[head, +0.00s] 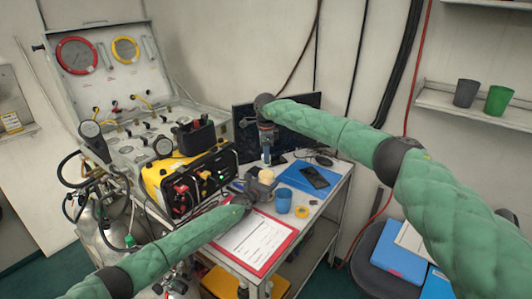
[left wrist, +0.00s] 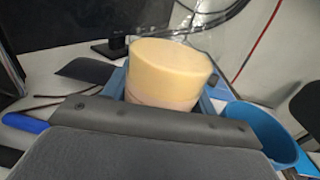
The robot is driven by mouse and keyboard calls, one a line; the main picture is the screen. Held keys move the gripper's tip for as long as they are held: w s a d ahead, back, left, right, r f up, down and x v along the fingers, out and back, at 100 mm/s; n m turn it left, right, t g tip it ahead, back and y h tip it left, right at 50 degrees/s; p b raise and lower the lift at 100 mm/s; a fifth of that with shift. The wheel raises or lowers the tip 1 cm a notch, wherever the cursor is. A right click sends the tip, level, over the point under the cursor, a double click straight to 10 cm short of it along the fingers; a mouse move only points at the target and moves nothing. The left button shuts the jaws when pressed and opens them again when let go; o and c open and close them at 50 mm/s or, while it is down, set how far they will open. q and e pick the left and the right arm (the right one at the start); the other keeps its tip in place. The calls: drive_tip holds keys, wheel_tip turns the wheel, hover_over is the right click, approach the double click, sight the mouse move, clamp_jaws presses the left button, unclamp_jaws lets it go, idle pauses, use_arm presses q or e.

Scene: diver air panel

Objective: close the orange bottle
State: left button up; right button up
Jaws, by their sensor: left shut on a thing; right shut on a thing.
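A pale orange-yellow round container, which I take to be the orange bottle (head: 266,177), is upright over the table. In the left wrist view the bottle (left wrist: 168,72) has a smooth yellow upper part above a pinkish band. I cannot tell whether the upper part is a separate lid. My left gripper (head: 258,187) is shut on it, with the blue jaws around its lower part. My right gripper (head: 267,157) points down above the bottle, apart from it. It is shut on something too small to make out. The bottle's lower part is hidden.
A blue cup (head: 283,201) stands close right of the bottle, with a yellow tape roll (head: 301,211) beside it. A red-framed clipboard (head: 252,244) lies in front. A phone (head: 314,177) lies on a blue folder. The yellow-black unit (head: 186,178) stands left.

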use_arm(q)
drive_tip(key=shift+f, duration=0.1)
use_arm(e)
drive_tip(key=shift+f, duration=0.5)
